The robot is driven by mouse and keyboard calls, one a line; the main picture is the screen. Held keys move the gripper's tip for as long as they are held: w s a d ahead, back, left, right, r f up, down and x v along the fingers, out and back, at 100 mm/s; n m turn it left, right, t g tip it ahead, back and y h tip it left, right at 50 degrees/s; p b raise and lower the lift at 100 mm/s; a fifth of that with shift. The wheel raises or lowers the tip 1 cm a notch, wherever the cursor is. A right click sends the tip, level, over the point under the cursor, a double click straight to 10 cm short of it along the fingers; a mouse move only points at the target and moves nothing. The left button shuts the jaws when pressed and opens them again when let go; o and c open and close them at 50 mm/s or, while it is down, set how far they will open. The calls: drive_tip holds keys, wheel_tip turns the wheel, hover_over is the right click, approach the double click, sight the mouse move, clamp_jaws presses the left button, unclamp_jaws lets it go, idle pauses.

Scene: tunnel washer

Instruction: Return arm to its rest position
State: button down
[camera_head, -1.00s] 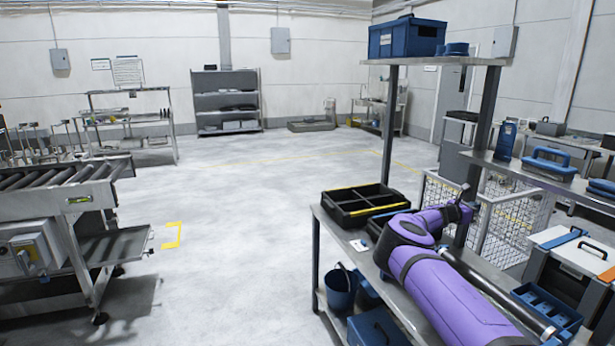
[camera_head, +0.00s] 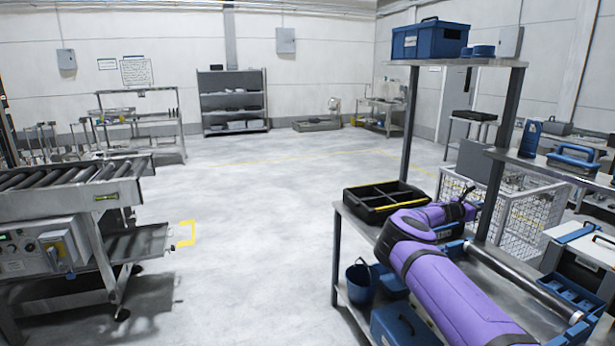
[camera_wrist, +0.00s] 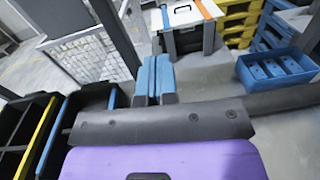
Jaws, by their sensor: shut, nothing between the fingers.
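My purple arm (camera_head: 450,285) is folded low over the metal bench at the right of the head view. Its bent joint is near the black divided tray, and its far end is beside the shelf post. In the wrist view, my gripper (camera_wrist: 154,68) shows as two blue fingers side by side, closed together with nothing between them. I cannot make out the fingers in the head view.
A black tray with a yellow divider (camera_head: 385,201) stands close to the arm. A grey shelf post (camera_head: 500,150) and a wire mesh cart (camera_head: 530,210) are beyond it. A blue bin (camera_wrist: 275,70) lies right of the gripper. The floor left of the bench is clear.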

drive_tip(key=s+d+r+m+g+y, duration=0.35)
drive_tip(key=s+d+r+m, duration=0.25)
drive_tip(key=s+r+m, duration=0.3)
drive_tip(key=s+a+r+m+g+y, duration=0.2)
drive_tip(key=s+r+m+y, duration=0.3)
drive_tip(key=s, duration=0.7)
drive_tip(key=s+a+r+m+t+y, duration=0.2)
drive_tip(key=s+a+r+m+y, duration=0.15)
drive_tip(key=s+a+r, duration=0.6)
drive_tip(key=s+a+r+m+t+y, duration=0.2)
drive_tip(key=s+a+r+y, duration=0.2)
drive_tip(key=s+a, duration=1.55)
drive_tip(key=s, duration=0.3)
drive_tip(key=s+a+m+t+y, duration=0.1)
drive_tip(key=s+a, duration=0.4)
drive_tip(key=s, duration=0.5)
drive_tip(key=shift+s+a+f, duration=0.3)
drive_tip(key=shift+a, duration=0.05)
drive_tip(key=shift+m+t, duration=0.25)
